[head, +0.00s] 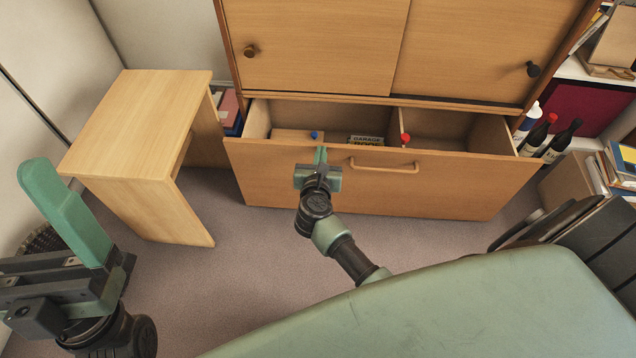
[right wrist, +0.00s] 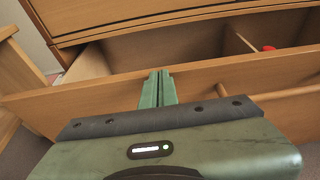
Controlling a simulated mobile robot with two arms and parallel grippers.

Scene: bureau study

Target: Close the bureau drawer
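The bureau drawer (head: 450,188) is pulled out below two sliding doors, with a wooden bar handle (head: 385,168) on its front. Inside lie a wooden box, a sign and small blue and red items. My right gripper (head: 321,156) is at the drawer front's top edge, left of the handle. In the right wrist view its fingers (right wrist: 159,86) are together, with nothing seen between them, against or very near the drawer front (right wrist: 100,95); I cannot tell if they touch. My left gripper (head: 62,215) is at the lower left, far from the drawer; its finger opening is not clear.
A small wooden desk (head: 140,110) stands left of the bureau (head: 310,50). Dark bottles (head: 550,140) and a shelf of books are at the right. Dark flat panels (head: 540,225) lean at the lower right. Carpet (head: 240,255) is clear before the drawer.

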